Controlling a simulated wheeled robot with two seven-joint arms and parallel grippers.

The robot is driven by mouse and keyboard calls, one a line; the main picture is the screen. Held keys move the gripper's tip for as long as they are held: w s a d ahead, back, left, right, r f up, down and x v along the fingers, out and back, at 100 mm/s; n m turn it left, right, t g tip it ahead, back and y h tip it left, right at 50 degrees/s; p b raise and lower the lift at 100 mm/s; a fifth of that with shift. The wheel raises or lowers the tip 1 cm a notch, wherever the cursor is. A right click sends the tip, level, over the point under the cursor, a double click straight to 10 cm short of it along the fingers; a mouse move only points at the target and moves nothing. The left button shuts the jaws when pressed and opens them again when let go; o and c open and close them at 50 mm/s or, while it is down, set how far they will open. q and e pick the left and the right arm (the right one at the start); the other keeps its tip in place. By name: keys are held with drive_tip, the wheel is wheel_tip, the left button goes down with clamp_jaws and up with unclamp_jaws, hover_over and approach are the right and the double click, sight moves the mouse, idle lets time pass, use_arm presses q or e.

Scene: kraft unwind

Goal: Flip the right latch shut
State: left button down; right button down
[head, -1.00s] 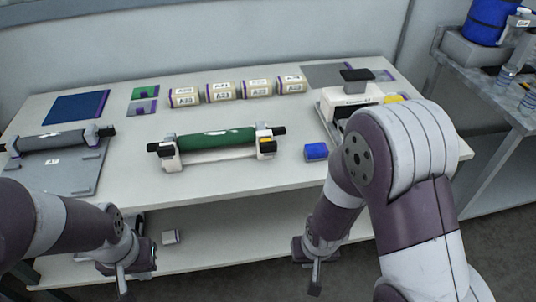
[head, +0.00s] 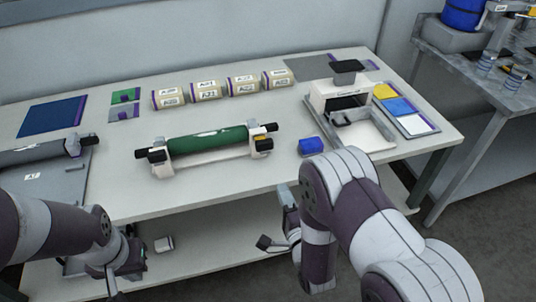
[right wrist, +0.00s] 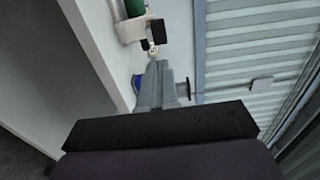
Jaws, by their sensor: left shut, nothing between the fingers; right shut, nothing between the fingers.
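The unwind stand (head: 208,163) holds a green roll (head: 205,139) across the middle of the table. The left end has a similar black latch (head: 157,155). My right gripper (head: 284,190) is shut and empty near the table's front edge, apart from the stand. In the right wrist view its fingers (right wrist: 155,68) point toward the stand's latch end. My left gripper (head: 111,288) is shut and empty, low at left.
A blue block (head: 310,146) lies right of the stand, near my right arm. A white device (head: 338,98) stands farther right. Several cream rolls (head: 206,91) line the back. A grey roll on a plate (head: 60,185) lies left. The table between is clear.

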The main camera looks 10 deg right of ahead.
sight(265, 146)
drive_tip(key=w, duration=0.9)
drive_tip(key=w+p, duration=0.1)
drive_tip(key=w, duration=0.4)
drive_tip(key=shift+a, duration=0.25)
drive_tip(key=shift+w+f+b, duration=0.15)
drive_tip(key=shift+w+b, duration=0.15)
drive_tip(key=w+b, duration=0.2)
drive_tip(key=w, duration=0.1)
drive_tip(key=shift+w, duration=0.35)
drive_tip(key=shift+r, duration=0.3)
